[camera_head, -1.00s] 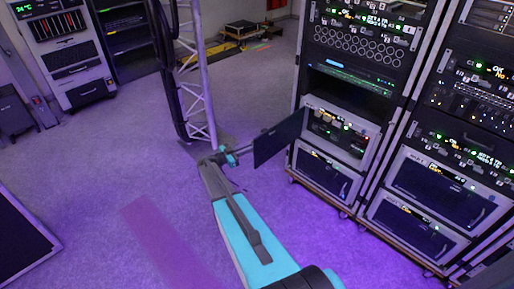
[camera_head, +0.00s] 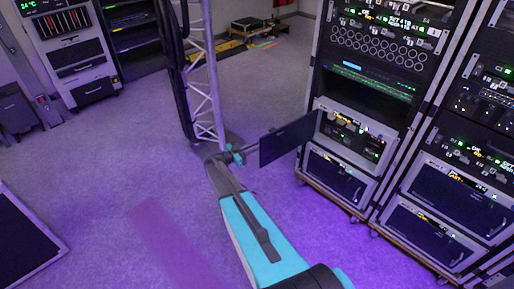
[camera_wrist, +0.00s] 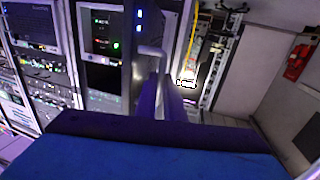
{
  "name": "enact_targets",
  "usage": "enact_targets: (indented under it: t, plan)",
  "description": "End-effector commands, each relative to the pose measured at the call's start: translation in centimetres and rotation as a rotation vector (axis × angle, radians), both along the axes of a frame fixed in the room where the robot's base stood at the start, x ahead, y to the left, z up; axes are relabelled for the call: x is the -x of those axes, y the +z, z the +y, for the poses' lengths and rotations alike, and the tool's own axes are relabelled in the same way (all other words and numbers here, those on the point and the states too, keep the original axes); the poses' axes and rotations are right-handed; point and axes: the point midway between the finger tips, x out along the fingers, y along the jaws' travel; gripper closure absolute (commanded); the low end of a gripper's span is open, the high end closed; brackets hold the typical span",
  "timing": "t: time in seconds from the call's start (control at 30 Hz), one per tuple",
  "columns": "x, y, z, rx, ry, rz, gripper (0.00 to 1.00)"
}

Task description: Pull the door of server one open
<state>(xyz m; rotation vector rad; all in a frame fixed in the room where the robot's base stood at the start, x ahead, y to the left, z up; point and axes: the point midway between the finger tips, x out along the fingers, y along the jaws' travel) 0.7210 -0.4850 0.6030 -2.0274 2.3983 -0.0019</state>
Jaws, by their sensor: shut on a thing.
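The door (camera_head: 288,139) is a dark flat panel in the head view. It stands swung out from the lower part of the left rack, next to the opened server bay (camera_head: 351,138) with its lit front. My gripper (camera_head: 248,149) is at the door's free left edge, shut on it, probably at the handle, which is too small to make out. In the wrist view my gripper's fingers (camera_wrist: 162,98) point at a dark upright panel with a pale handle-like bar (camera_wrist: 150,51). The exact contact is hidden.
A second rack (camera_head: 455,185) stands close on the right. A truss tower (camera_head: 205,85) with thick black cables stands just behind my gripper. A dark panel or case (camera_head: 22,240) lies at the lower left. The purple carpet (camera_head: 110,165) between is clear.

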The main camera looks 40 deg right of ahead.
Motion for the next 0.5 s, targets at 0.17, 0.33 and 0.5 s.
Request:
enact_targets:
  t: [0.17, 0.33, 0.5]
  plan:
    - [-0.09, -0.41, 0.26, -0.007, 0.003, 0.000, 0.80]
    - [0.04, -0.24, -0.01, -0.004, 0.000, 0.000, 0.73]
    - [0.10, -0.14, -0.10, -0.003, -0.002, 0.000, 0.73]
